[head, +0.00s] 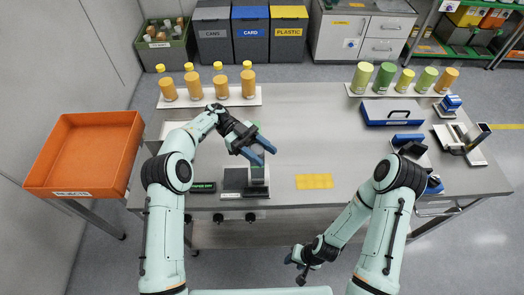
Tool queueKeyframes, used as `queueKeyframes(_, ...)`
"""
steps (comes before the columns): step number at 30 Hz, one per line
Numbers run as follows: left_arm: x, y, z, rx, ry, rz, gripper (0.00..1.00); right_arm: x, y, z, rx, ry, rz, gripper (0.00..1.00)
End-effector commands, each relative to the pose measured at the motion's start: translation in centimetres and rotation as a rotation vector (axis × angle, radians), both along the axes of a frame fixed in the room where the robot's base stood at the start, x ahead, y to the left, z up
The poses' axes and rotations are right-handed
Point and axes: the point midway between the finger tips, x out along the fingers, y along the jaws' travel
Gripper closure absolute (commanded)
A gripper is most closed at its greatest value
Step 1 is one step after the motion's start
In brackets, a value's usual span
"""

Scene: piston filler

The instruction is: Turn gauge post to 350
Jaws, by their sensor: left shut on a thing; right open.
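A grey upright post (258,172) stands near the front edge of the table, just left of its middle. I take it to be the gauge post; its scale and any numbers are too small to read. My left gripper (262,150), with blue fingers, is at the top of this post and shut on it. The fingers hide part of the post's top. My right gripper (300,266) is open and empty, low in front of the table's front edge.
A dark display with green figures (203,187) lies left of the post. A yellow mat (314,181) lies to its right.

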Motion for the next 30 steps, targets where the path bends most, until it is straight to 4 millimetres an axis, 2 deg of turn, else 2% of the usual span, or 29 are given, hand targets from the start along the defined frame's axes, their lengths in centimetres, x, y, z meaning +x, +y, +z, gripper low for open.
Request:
queueKeyframes(13,0.03,0.00,0.26,-0.007,-0.001,-0.010,0.82,0.04,0.00,0.03,0.000,-0.001,0.000,0.57)
queueKeyframes(14,0.03,0.00,0.26,-0.007,-0.001,-0.010,0.49,0.04,0.00,0.03,0.000,-0.001,0.000,0.57)
queueKeyframes(15,0.02,0.01,0.25,-0.006,-0.002,-0.010,0.36,0.04,0.00,0.03,0.000,-0.001,0.000,0.57)
queueKeyframes(16,0.02,0.01,0.24,-0.006,-0.001,-0.010,0.31,0.04,0.00,0.03,0.000,-0.001,0.000,0.57)
queueKeyframes(30,-0.08,-0.25,0.10,-0.002,-0.001,-0.008,0.31,0.02,-0.01,0.01,0.000,0.000,0.000,0.57)
